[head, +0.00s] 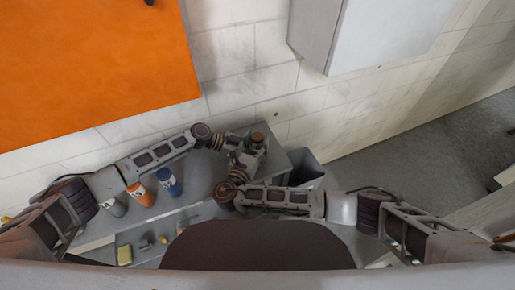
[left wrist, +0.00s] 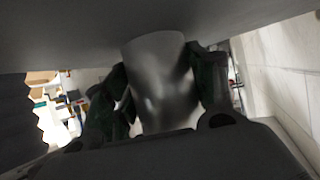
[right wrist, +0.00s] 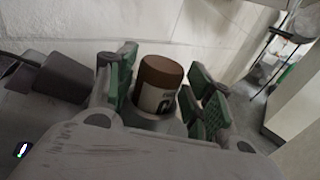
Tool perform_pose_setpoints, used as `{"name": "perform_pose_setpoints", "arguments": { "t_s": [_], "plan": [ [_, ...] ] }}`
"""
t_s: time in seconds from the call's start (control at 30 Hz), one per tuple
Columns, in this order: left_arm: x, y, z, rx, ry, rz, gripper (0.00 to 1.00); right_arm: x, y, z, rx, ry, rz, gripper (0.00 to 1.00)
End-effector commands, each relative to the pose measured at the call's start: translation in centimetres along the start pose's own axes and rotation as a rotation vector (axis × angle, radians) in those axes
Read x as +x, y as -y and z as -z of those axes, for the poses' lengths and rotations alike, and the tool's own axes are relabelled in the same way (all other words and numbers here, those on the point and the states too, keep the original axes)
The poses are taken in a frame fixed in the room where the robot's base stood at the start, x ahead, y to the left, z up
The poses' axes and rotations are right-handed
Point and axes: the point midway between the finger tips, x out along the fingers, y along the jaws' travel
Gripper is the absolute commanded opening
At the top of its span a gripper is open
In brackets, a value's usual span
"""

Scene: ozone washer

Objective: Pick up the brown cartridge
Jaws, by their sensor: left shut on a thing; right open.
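The brown cartridge (right wrist: 160,76) has a brown cap and a pale label with dark print. It stands roughly upright, its lower end hidden inside a grey round cup (right wrist: 158,122). My right gripper (right wrist: 166,84) is open, its green-padded fingers on either side of the cartridge. In the head view the brown cap (head: 257,137) shows small between my two grippers near the counter's right end. My left gripper (left wrist: 158,75) is shut on a smooth grey metallic cylinder (left wrist: 160,95). I cannot tell whether this is the cup under the cartridge.
Grey (head: 113,207), orange (head: 140,194) and blue (head: 168,182) cartridges stand on the grey counter to the left. A yellow block (head: 124,255) lies lower left. A dark grey bin (head: 306,168) stands right of the grippers. A tiled wall (head: 240,80) is behind.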

Motion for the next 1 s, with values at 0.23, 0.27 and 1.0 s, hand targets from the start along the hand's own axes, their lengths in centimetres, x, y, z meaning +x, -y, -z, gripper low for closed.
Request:
{"name": "perform_pose_setpoints", "arguments": {
  "t_s": [0.23,0.27,1.0],
  "plan": [
    [0.05,-0.06,-0.09,0.000,0.001,-0.001,0.44,-0.01,0.01,0.01,0.000,0.000,0.000,0.39],
    [0.05,-0.06,-0.09,0.000,0.001,-0.001,0.44,-0.01,0.01,0.01,0.000,0.000,0.000,0.35],
    [0.04,-0.06,-0.10,0.000,0.001,-0.001,0.44,0.00,-0.02,-0.52,0.001,0.001,0.000,0.00]
  ]
}}
